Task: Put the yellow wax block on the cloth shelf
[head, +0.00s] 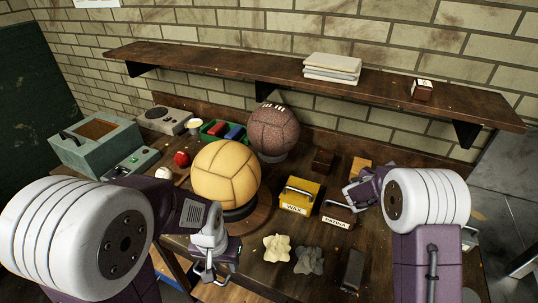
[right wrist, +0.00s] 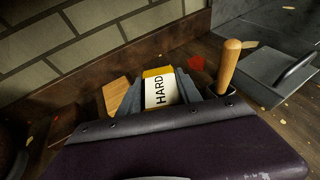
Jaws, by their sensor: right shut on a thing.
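A yellow block with a white label reading HARD (right wrist: 158,88) sits between the fingers of my right gripper (right wrist: 158,97) in the right wrist view. That gripper is shut on it, low over the back right of the bench. In the head view my right gripper (head: 357,189) hides the block. The brown wall shelf (head: 210,62) carries a stack of folded pale cloths (head: 332,67) right of its middle. My left gripper (head: 212,268) looks open and empty, at the front of the bench.
A yellow WAX bin (head: 298,194), PATINA bin (head: 337,212), yellow ball (head: 226,172) and brown ball (head: 273,131) stand on the bench. A wooden handle (right wrist: 229,66) rises right of the held block. The shelf between cloths and box looks clear.

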